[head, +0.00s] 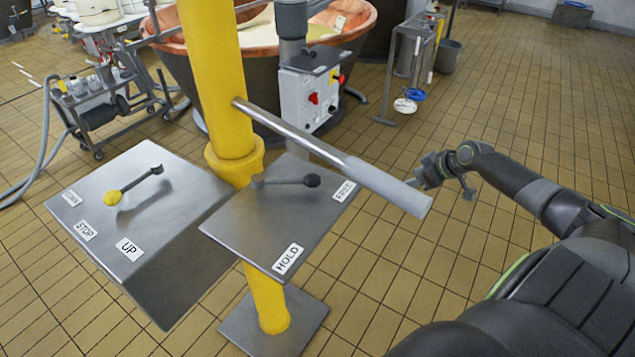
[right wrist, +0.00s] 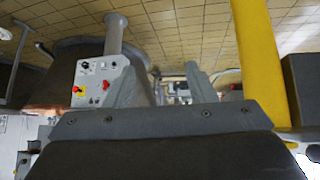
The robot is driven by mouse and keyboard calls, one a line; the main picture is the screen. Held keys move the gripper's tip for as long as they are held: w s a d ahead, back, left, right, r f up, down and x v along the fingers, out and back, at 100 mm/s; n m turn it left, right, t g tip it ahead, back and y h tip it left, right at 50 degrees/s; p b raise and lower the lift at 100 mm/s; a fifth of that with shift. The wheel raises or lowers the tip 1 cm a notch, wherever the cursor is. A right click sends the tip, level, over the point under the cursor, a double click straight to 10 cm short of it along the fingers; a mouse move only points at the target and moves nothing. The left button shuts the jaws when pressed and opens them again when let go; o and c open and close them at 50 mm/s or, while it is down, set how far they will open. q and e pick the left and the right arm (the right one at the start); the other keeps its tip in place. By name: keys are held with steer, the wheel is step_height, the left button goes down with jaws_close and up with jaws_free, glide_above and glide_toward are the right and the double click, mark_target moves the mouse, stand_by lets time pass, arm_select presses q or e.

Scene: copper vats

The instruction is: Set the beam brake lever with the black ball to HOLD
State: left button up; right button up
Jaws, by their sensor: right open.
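The brake lever with the black ball (head: 312,180) lies over a grey plate (head: 245,215) on the yellow post. Its ball points right, near the FREE label (head: 344,191). The HOLD label (head: 288,259) is at the plate's front corner. My right gripper (head: 428,174) is open and empty, to the right of the plate, apart from the lever and beyond the grey bar's end. In the right wrist view its two fingers (right wrist: 164,90) stand apart with nothing held; the lever cannot be made out there. My left gripper is not in view.
A steel bar with a grey sleeve (head: 390,187) slants from the yellow post (head: 218,80) between the plate and my gripper. A second plate (head: 170,235) bears a yellow-ball lever (head: 111,197). A control box (head: 310,97) and copper vat (head: 345,40) stand behind.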

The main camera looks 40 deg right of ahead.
steer(key=w+a+r+n+y+b, duration=0.1)
steer(key=a+r+n, duration=0.15)
steer(key=r, duration=0.35)
steer(key=w+a+r+n+y, duration=0.1)
steer(key=a+r+y, duration=0.1)
steer(key=a+r, duration=0.3)
steer(key=n+g+y+b, duration=0.2)
steer(key=n+g+y, duration=0.1)
steer(key=n, duration=0.2)
glide_toward(317, 176)
steer(key=v, duration=0.7)
steer(key=p+x, duration=0.1)
steer(key=x, duration=1.6)
steer(key=shift+w, duration=0.1)
jaws_close()
